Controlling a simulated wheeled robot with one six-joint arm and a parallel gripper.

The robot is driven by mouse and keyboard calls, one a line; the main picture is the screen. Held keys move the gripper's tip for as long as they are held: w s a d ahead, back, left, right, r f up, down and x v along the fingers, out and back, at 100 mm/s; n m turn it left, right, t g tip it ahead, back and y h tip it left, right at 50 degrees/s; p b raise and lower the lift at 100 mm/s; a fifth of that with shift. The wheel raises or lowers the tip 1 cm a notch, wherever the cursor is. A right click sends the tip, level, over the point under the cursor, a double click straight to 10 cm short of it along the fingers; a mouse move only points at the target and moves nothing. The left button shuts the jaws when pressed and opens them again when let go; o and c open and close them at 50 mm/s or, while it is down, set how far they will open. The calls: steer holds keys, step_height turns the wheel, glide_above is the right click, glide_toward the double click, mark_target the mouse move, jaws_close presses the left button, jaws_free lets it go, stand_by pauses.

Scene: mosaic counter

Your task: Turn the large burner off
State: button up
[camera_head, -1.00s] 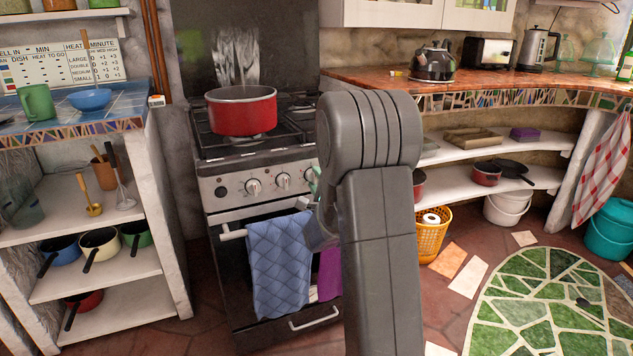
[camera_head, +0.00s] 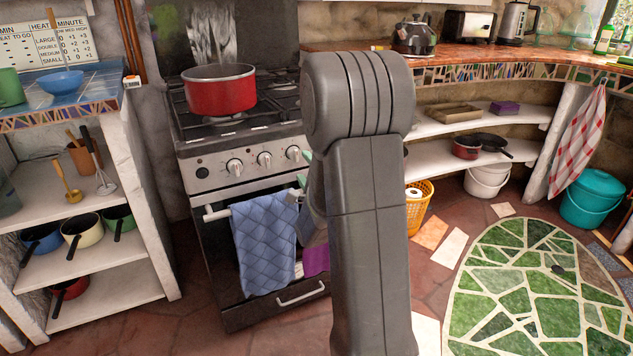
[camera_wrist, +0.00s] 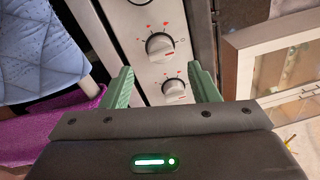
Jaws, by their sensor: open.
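The stove (camera_head: 214,186) has a row of white knobs on its front panel: a left knob (camera_head: 234,167), a middle knob (camera_head: 265,160) and a right knob (camera_head: 293,153). A red pot (camera_head: 222,95) stands on the left part of the cooktop and hides what is under it. I see no flame. In the wrist view, my gripper (camera_wrist: 161,68) is open, its green fingers apart on either side of the nearer knob (camera_wrist: 174,91). Another knob (camera_wrist: 160,46) lies beyond the fingertips. I cannot tell whether the fingers touch the nearer knob. In the head view, my arm hides most of the gripper.
A blue towel (camera_head: 264,245) and a purple cloth (camera_head: 316,260) hang on the oven rail below the knobs. Shelves with pans (camera_head: 82,230) stand at the left. A yellow basket (camera_head: 420,207) is right of my arm.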

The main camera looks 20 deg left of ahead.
mark_target(297, 157)
steer(key=v, duration=0.8)
steer(key=shift+p, duration=0.35)
steer(key=b+x, duration=0.2)
steer(key=x, duration=1.1)
steer(key=shift+w+a, duration=0.2)
steer(key=shift+w, duration=0.05)
